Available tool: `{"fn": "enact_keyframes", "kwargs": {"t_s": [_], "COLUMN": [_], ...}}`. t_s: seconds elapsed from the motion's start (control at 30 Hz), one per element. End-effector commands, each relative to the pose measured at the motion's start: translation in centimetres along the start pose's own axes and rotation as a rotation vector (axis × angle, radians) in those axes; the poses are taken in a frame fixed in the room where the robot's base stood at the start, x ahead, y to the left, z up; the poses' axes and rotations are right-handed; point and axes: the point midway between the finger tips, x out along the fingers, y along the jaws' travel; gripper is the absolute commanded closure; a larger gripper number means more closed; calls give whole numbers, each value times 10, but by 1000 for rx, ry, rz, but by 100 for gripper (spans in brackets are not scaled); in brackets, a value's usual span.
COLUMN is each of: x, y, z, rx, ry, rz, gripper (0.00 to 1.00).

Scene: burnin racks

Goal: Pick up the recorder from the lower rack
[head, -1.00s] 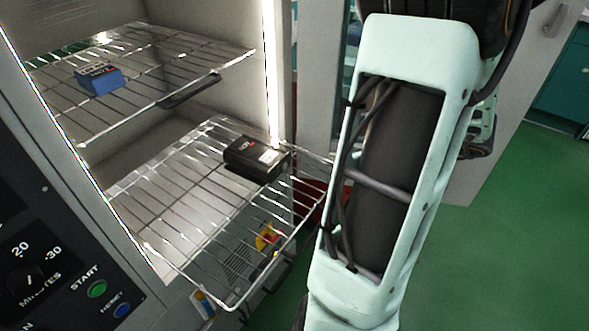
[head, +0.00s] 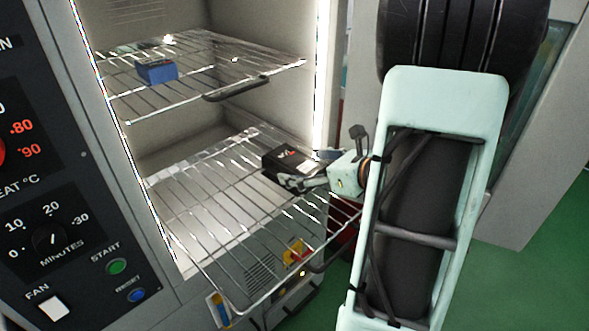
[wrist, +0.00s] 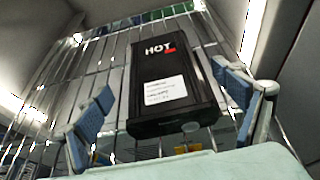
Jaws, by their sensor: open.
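The recorder is a black box (head: 285,159) lying on the right part of the lower rack (head: 205,213). In the wrist view the recorder (wrist: 168,75) shows a "HOT" mark and a white label. My gripper (head: 303,180) is at the near right end of the recorder and partly covers it in the head view. In the wrist view my gripper (wrist: 166,84) is open, with one blue-padded finger on each side of the recorder's near end. Gaps show between both pads and the box.
A blue box (head: 156,71) sits on the upper rack (head: 200,60), above and left. The control panel (head: 60,225) stands at the left. A bright chamber wall edge (head: 320,75) rises behind the recorder. The lower rack's left part is bare.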

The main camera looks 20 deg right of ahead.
Motion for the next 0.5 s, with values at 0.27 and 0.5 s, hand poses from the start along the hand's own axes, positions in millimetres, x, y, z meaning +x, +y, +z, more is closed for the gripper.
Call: {"fn": "enact_keyframes", "kwargs": {"t_s": [0.27, 0.5], "x": [38, 38], "y": [-3, -4], "z": [0, 1], "rx": [0, 0], "ry": [1, 1], "rz": [2, 1], "gripper": [12, 16]}}
